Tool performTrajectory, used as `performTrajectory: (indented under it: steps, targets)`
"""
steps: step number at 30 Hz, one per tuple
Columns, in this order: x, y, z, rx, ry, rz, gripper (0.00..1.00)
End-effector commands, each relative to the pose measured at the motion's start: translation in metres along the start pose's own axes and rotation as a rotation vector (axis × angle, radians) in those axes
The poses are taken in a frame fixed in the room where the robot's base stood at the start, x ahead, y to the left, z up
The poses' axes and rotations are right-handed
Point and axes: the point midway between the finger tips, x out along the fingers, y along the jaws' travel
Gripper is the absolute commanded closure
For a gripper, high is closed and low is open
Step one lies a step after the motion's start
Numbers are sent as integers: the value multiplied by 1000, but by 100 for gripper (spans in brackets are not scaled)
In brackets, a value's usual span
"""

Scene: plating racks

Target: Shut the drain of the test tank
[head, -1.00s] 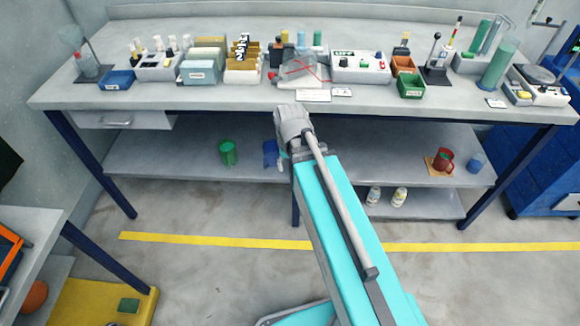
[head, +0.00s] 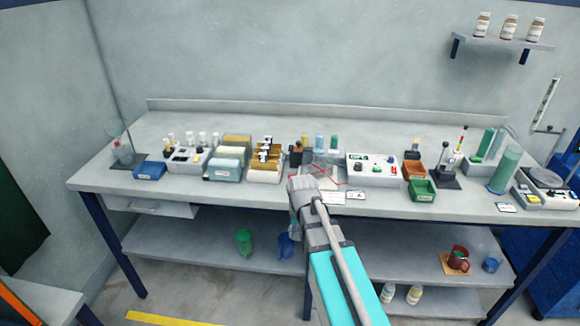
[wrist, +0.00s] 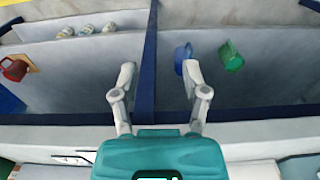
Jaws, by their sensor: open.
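My gripper (wrist: 158,75) is open and empty in the wrist view, its two fingers wide apart by the bench's front edge. In the head view my arm reaches toward the bench's front edge, and the fingers cannot be made out there. A clear box-like thing with red lines (head: 328,171) stands on the bench just behind my arm and is partly hidden by it. I cannot tell whether it is the test tank. No drain or valve can be made out clearly.
The bench (head: 130,186) holds several racks and boxes, a white control box (head: 372,172), a green bin (head: 422,190) and a green cylinder (head: 505,170). Mugs and bottles stand on the shelves below. A wall shelf (head: 500,38) holds bottles. The bench's front left strip is clear.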

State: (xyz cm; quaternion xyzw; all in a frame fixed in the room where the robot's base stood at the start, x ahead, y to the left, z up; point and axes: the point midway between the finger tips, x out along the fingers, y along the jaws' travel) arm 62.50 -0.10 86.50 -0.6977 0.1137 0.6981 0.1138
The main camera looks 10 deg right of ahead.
Motion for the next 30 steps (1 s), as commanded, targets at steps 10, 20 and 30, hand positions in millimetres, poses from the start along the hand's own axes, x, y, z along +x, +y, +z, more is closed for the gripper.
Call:
performTrajectory:
  steps: [10, 20, 30]
  targets:
    - [-72, -17, -56, 184, 0, 0, 41]
    - [-130, -32, -104, 360, 0, 0, 41]
    - [-190, -47, -154, 541, 0, 0, 41]
